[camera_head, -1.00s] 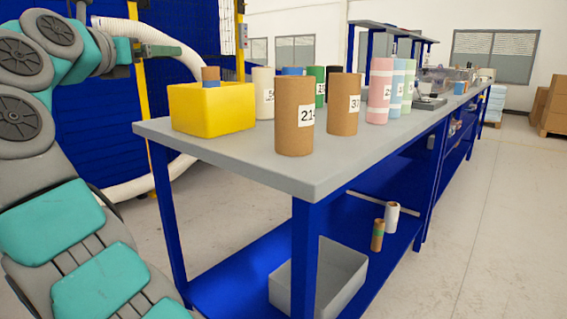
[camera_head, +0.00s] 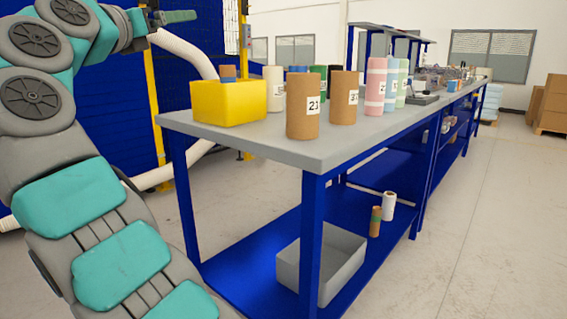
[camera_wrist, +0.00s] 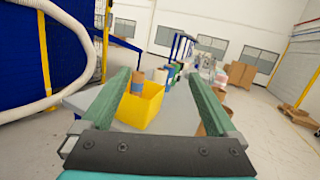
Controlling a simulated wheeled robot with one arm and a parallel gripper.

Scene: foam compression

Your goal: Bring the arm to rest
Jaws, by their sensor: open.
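My arm (camera_head: 95,210) is folded up at the left of the head view, with its end raised left of the table. My gripper (camera_head: 180,17) points right there, above and left of the yellow bin. In the wrist view my gripper (camera_wrist: 163,85) shows two green fingers spread wide apart with nothing held between them. The yellow bin (camera_wrist: 138,111) shows beyond and between the fingers, apart from them.
The grey tabletop (camera_head: 255,141) on blue legs bears the yellow bin (camera_head: 228,104), brown rolls (camera_head: 303,110) and several coloured rolls. A grey crate (camera_head: 345,276) and two small rolls stand on the lower shelf. A white hose (camera_head: 185,48) runs behind.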

